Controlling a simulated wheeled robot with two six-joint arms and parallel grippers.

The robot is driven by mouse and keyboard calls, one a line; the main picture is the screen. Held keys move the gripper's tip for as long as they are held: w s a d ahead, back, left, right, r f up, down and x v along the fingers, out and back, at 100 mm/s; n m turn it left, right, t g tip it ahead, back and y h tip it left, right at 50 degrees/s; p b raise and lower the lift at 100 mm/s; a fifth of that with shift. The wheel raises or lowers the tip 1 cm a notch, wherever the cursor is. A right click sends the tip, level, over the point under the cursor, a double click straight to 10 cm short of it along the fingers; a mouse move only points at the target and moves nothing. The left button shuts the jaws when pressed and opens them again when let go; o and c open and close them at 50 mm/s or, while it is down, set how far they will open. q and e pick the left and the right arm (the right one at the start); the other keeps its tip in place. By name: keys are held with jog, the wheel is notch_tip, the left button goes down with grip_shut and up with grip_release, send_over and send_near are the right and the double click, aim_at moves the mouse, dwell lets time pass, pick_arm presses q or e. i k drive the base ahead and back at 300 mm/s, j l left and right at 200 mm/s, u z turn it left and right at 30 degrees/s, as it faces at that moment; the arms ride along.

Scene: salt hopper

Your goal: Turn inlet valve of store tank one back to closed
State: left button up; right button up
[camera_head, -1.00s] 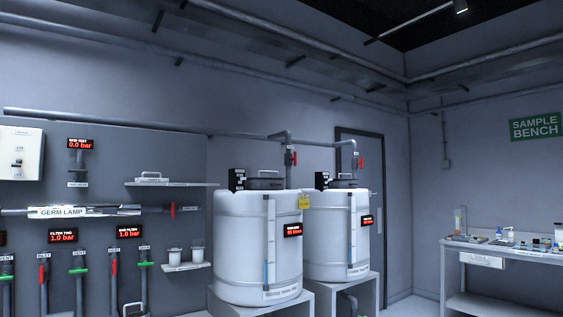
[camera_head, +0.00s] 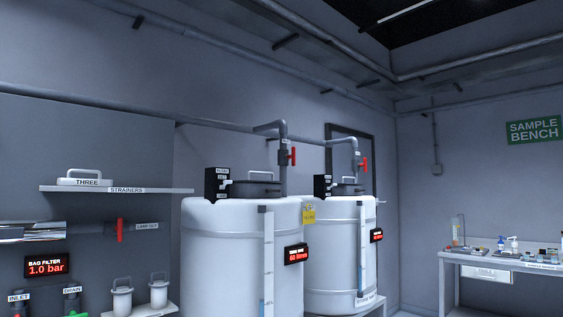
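Two white store tanks stand side by side in the head view. The nearer tank (camera_head: 222,262) is at the centre and the farther tank (camera_head: 332,250) is to its right. A pipe drops into the top of each. A red-handled valve (camera_head: 292,156) sits on the nearer tank's pipe and another red-handled valve (camera_head: 364,163) on the farther one's. Both handles look upright, along their pipes. The tank number labels are too small to read, so I cannot tell which is tank one. Neither of my grippers is in view.
A strainer shelf (camera_head: 150,190) and a red lamp-outlet valve (camera_head: 120,230) are on the left panel. A yellow tag (camera_head: 309,212) hangs between the tanks. The sample bench (camera_head: 500,262) stands at the right. Some floor shows between the tanks and the bench.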

aim_at(293, 156)
jog(key=i+u, duration=0.1)
jog(key=i, duration=1.7)
jog(key=i+l+u, duration=0.1)
jog(key=l, duration=0.25)
jog(key=i+l+u, duration=0.1)
jog(key=l, duration=0.3)
jog(key=i+l+u, duration=0.1)
jog(key=l, duration=0.25)
jog(key=i+l+u, duration=0.1)
jog(key=l, duration=0.3)
